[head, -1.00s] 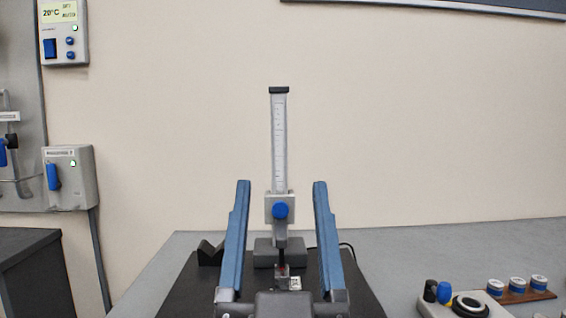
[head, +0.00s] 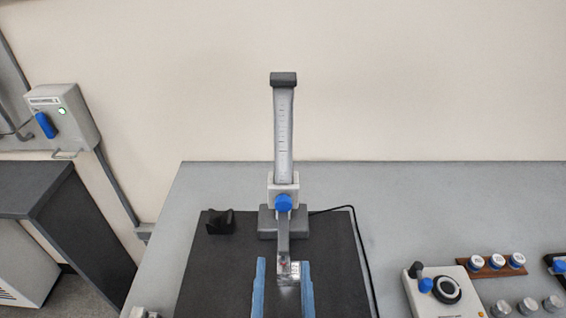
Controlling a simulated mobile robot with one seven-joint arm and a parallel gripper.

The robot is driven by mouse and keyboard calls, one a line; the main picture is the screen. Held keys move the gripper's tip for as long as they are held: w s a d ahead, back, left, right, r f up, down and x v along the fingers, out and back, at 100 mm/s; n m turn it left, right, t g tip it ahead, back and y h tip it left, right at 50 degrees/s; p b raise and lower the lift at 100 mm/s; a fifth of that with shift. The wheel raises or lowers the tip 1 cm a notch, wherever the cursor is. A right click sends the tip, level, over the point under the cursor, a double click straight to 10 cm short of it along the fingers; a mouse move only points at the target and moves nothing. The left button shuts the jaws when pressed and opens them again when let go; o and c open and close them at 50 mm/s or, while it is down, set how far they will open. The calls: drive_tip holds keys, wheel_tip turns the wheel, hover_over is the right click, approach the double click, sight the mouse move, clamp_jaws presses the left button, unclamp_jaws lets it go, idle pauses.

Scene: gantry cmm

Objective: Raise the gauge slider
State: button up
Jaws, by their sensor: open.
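The height gauge stands upright on a dark mat (head: 335,235), with a pale scaled column (head: 284,135) and a black cap on top. Its slider (head: 271,189) is a light block low on the column, with a blue knob (head: 284,202) on its front. An arm hangs from the slider towards a small shiny block (head: 288,272) near the mat. My gripper (head: 280,264) is open at the bottom middle, its two blue fingers apart. In the picture the fingers lie below the knob, either side of the shiny block; they hold nothing that I can see.
A black V-shaped block (head: 220,222) sits on the mat left of the gauge base (head: 267,224). A cable runs right from the base. A control box with joystick (head: 446,291) and several small round pieces are on the grey table at right.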

sight(283, 208)
drive_tip(key=w+p, duration=0.1)
drive_tip(key=w, duration=1.1)
drive_tip(key=shift+w+r+p, duration=0.15)
drive_tip(key=shift+w+p, duration=0.15)
drive_tip(key=shift+p, duration=0.05)
clamp_jaws()
idle(1.1)
